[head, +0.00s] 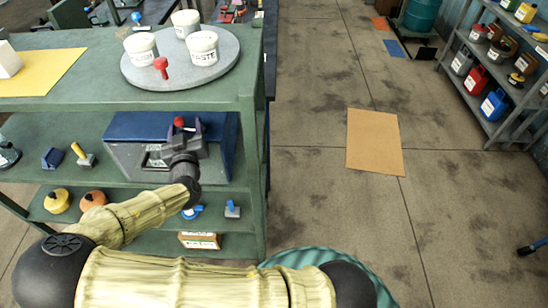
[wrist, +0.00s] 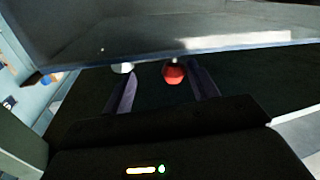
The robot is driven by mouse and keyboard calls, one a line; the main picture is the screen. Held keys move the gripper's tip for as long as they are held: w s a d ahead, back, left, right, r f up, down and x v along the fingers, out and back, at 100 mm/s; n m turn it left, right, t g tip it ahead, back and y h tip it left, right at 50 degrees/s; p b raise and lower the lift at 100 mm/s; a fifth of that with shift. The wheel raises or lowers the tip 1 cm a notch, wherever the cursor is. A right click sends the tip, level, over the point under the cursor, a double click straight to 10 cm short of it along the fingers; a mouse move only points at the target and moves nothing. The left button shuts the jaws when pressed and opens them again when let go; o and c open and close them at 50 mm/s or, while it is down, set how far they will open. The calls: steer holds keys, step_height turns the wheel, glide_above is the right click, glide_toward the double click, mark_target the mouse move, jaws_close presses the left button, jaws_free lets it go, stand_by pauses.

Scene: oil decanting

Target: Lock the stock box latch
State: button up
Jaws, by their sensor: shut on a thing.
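The stock box (head: 128,127), with a blue top and a grey front, sits on the middle shelf of the green rack. The latch's red knob (head: 179,122) stands at its front, just above my gripper (head: 165,154). In the wrist view the red knob (wrist: 173,74) shows between the two fingers of my gripper (wrist: 162,88), nearer the right one. My gripper is shut on the latch, though the contact itself is dark and hard to see. A pale round knob (wrist: 122,68) shows beside the left fingertip. My gripper hides part of the box front.
Above, a round grey tray (head: 135,75) holds white tubs (head: 141,47) and a small red part (head: 161,67). A yellow-handled tool (head: 82,153) lies left of the box. Uprights and shelf edges frame the arm. The floor at right is open, with a cardboard sheet (head: 374,141).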

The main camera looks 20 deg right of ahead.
steer(key=s+a+b, duration=0.1)
steer(key=s+b, duration=0.2)
steer(key=s, duration=1.1)
steer(key=shift+d+f+m+g+p, duration=1.3)
steer(key=shift+d+f+g+p, duration=1.15)
steer(key=shift+d+f+g, duration=1.8)
steer(key=s+d+r+g+y+p, duration=0.1)
steer(key=s+d+r+g+p, duration=0.2)
steer(key=r, duration=0.4)
steer(key=s+d+r+n+g+y+p, duration=0.1)
steer(key=s+d+r+g+p, duration=0.2)
steer(key=s+d+r, duration=0.2)
steer(key=shift+d+r+n, duration=0.3)
steer(key=shift+d+r, duration=1.2)
steer(key=shift+r, duration=0.2)
